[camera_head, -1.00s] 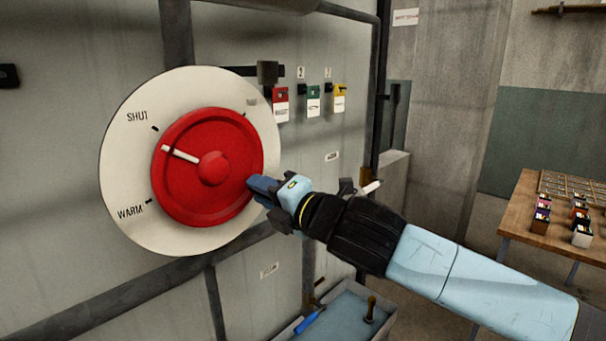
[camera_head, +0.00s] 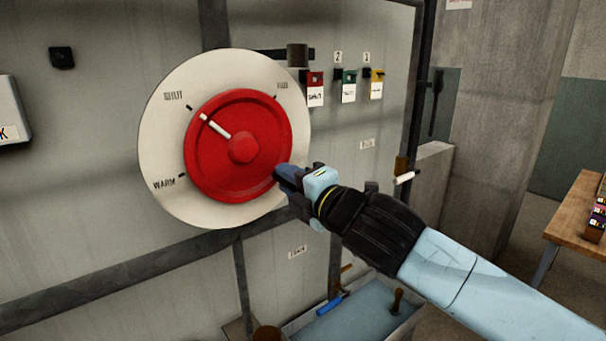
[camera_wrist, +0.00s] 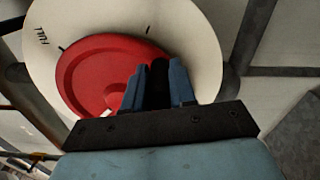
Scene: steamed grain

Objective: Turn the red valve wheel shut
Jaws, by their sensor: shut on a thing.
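The red valve wheel (camera_head: 214,160) sits on a round cream dial plate (camera_head: 160,125) on the wall. Its white pointer (camera_head: 214,125) points up and left, close to the SHUT mark (camera_head: 189,108) and a little clear of it. WARM is at the lower left, and another label is at the upper right. My gripper (camera_head: 281,178) is shut on the wheel's right rim. In the wrist view the blue fingers (camera_wrist: 158,82) cover part of the red wheel (camera_wrist: 85,75), and their exact contact is hidden.
Red (camera_head: 315,88), green (camera_head: 349,86) and yellow (camera_head: 376,84) tags hang right of the dial. A tray (camera_head: 365,312) with tools is below. A wooden table (camera_head: 570,220) stands at the far right. A grey box (camera_head: 10,110) is at the left edge.

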